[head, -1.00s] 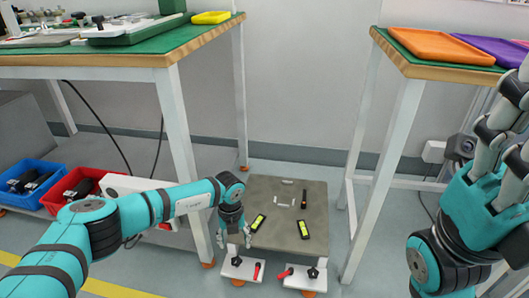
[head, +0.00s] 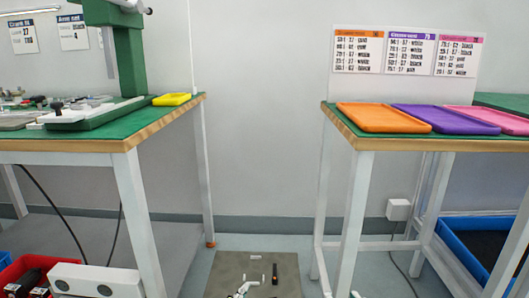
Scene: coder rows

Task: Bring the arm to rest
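In the head view neither of my arms shows clearly. A small pale jointed shape (head: 243,290) at the bottom edge, in front of the grey board, may be the tip of my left gripper. It is cut off, so I cannot tell whether it is open or shut. My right gripper is not in view.
A second bench at right holds orange (head: 383,118), purple (head: 445,118) and pink trays. A grey board (head: 225,272) lies low between them. A red bin (head: 12,272) is bottom left.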

